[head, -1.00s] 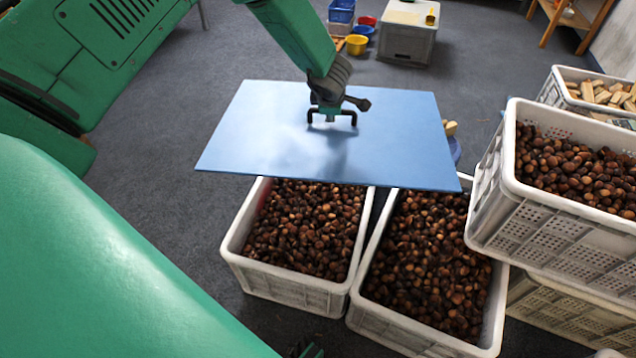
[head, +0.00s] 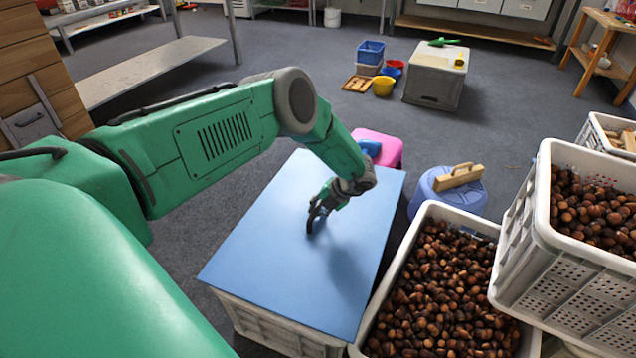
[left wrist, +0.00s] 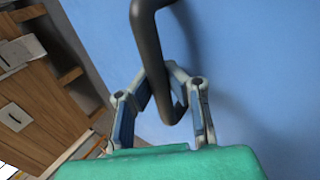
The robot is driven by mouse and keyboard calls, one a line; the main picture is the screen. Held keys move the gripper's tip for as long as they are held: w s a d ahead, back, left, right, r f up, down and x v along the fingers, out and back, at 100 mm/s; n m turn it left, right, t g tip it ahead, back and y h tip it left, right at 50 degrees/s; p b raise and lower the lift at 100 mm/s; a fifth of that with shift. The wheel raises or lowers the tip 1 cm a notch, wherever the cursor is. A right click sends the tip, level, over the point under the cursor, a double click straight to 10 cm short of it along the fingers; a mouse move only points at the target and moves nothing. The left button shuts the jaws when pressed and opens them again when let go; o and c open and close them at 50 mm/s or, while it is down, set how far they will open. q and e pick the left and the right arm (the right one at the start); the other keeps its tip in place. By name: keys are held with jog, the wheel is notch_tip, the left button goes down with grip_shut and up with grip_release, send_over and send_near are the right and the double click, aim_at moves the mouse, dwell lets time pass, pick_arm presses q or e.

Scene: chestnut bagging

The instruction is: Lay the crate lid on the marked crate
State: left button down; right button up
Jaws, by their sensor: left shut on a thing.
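The blue crate lid (head: 275,250) lies over the left chestnut crate (head: 268,325) in the head view and hides its chestnuts. Whether it rests fully on the rim I cannot tell. My left gripper (head: 316,216) is above the middle of the lid. In the left wrist view its fingers (left wrist: 163,105) are shut on the lid's dark handle (left wrist: 148,50), with the blue lid surface behind. No mark on the crate shows. My right gripper is not in view.
An open chestnut crate (head: 437,211) stands directly right of the lid. A stacked chestnut crate (head: 585,248) is at the far right. Behind the lid are a pink stool (head: 380,140) and a blue stool (head: 470,198) with a wooden brush (head: 458,175) on it.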

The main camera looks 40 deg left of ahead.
aim_at(317, 219)
pick_arm(q)
jog(key=shift+a+f, duration=0.1)
jog(key=shift+f, duration=0.6)
jog(key=f+b, duration=0.2)
jog(key=shift+w+d+f, duration=0.1)
jog(key=shift+d+f, duration=0.1)
jog(key=shift+f, duration=0.2)
jog(key=shift+r, duration=0.1)
jog(key=c, duration=1.7)
grip_release()
jog(key=shift+a, duration=0.1)
